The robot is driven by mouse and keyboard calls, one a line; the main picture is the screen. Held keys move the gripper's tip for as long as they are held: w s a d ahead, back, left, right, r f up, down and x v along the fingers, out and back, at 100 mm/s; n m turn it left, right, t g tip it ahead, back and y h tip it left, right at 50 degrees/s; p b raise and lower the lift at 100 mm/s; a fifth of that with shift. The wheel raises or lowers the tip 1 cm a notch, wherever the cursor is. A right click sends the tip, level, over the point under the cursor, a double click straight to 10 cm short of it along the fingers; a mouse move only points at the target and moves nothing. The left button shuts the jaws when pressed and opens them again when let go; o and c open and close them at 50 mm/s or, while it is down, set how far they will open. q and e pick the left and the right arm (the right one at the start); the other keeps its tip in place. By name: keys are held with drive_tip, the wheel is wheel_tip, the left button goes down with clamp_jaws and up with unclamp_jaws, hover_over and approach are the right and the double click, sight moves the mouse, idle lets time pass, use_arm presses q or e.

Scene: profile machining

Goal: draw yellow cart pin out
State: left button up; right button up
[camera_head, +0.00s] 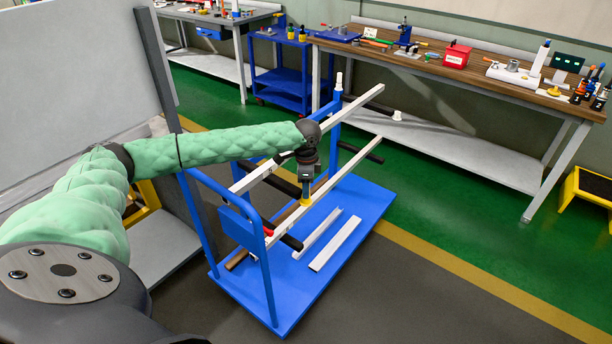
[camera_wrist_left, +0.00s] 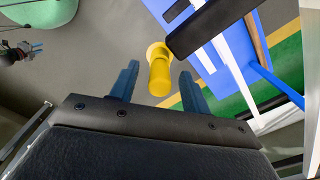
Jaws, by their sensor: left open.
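The yellow cart pin (camera_head: 305,202) shows as a small yellow spot on the blue cart (camera_head: 350,216), just below my left gripper (camera_head: 307,184). In the left wrist view the yellow pin (camera_wrist_left: 159,72) has a rounded head and stands between the two blue fingers of my left gripper (camera_wrist_left: 158,84). The fingers are apart, with a gap on both sides of the pin.
White profiles (camera_head: 335,244) lie on the cart's deck, and long rails span its blue uprights. A dark padded bar (camera_wrist_left: 212,24) lies close to the pin. A wooden workbench (camera_head: 470,72) stands behind. Grey floor (camera_head: 430,295) in front is clear.

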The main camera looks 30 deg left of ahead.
use_arm(q)
drive_tip(key=shift+f, duration=0.3)
clamp_jaws()
drive_tip(key=shift+r, duration=0.1)
drive_tip(key=shift+r+p, duration=1.45)
drive_tip(key=shift+p, duration=0.5)
drive_tip(key=shift+r, duration=0.15)
drive_tip(key=shift+r+p, duration=0.45)
drive_tip(key=shift+p, duration=0.4)
